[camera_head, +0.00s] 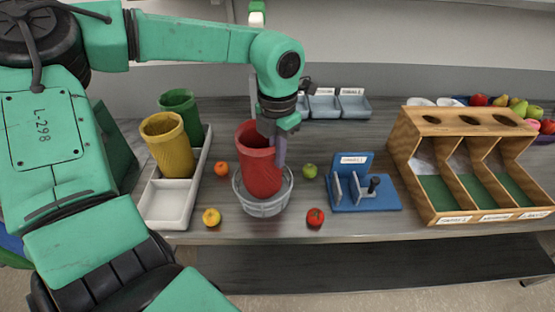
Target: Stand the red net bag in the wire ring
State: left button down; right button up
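The red net bag (259,172) is upright, with its open mouth up and its lower end inside the grey wire ring (264,208) on the table. The ring surrounds the bag's bottom; I cannot tell whether the bag rests on the table. My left gripper (276,150) comes down from above at the bag's right rim. One finger shows outside the bag's right wall, the other is mostly hidden at the mouth. It looks shut on the rim. My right gripper is not in view.
A white tray (166,203) at left holds a yellow bag (168,146) and a green bag (180,107). Several small fruits lie around the ring, including a tomato (315,217). A blue stand (366,192) and a wooden divided rack (428,191) stand right.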

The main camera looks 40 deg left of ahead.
pick_arm(q)
notch_tip(320, 180, down, 3)
jog(key=shift+r, duration=0.1)
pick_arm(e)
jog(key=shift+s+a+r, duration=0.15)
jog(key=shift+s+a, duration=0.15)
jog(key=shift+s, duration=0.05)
pick_arm(q)
jog(key=shift+s+f+b, duration=0.1)
jog(key=shift+f+b, duration=0.15)
jog(key=shift+b, duration=0.15)
jog(key=c, duration=1.1)
grip_release()
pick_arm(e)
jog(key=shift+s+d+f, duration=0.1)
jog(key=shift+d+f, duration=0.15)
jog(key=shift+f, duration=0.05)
pick_arm(q)
jog(key=shift+o, duration=0.2)
